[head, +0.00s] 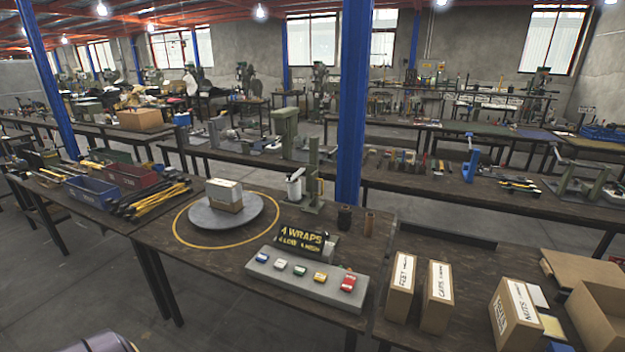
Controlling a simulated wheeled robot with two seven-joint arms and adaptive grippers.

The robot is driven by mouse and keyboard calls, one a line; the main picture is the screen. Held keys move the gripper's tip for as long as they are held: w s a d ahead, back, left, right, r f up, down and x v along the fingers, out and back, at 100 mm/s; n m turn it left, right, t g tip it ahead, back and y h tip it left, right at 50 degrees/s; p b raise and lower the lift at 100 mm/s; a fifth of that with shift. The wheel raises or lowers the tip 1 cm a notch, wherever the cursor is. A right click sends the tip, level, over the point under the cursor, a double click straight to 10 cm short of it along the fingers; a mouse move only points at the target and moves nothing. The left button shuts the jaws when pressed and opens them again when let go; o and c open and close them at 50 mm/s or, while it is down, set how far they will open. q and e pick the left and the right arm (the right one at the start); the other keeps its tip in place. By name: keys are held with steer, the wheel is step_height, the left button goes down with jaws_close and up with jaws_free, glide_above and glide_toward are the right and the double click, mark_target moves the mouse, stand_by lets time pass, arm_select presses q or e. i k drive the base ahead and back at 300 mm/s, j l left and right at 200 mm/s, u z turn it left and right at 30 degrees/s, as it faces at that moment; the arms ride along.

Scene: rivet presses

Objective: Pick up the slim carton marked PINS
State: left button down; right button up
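Three upright cardboard cartons with white labels stand on the dark table at the lower right. The left slim carton (401,299) has a small label that looks like FEET, though I cannot read it surely. The middle slim carton (436,312) has a label that looks like CAPS. The wider right carton (512,325) seems to read NUTS. I cannot make out the word PINS on any of them. The left and middle cartons stand close together with a narrow gap. Neither of my grippers is in view.
An open cardboard box (598,318) stands right of the cartons. A grey panel with coloured buttons (300,291) and a 4 WRAPS sign (302,239) lie to their left. A grey turntable (207,218) bears a wrapped box. A blue post (353,110) rises behind the table.

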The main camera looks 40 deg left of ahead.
mark_target(224, 194)
steer(key=u, duration=1.85)
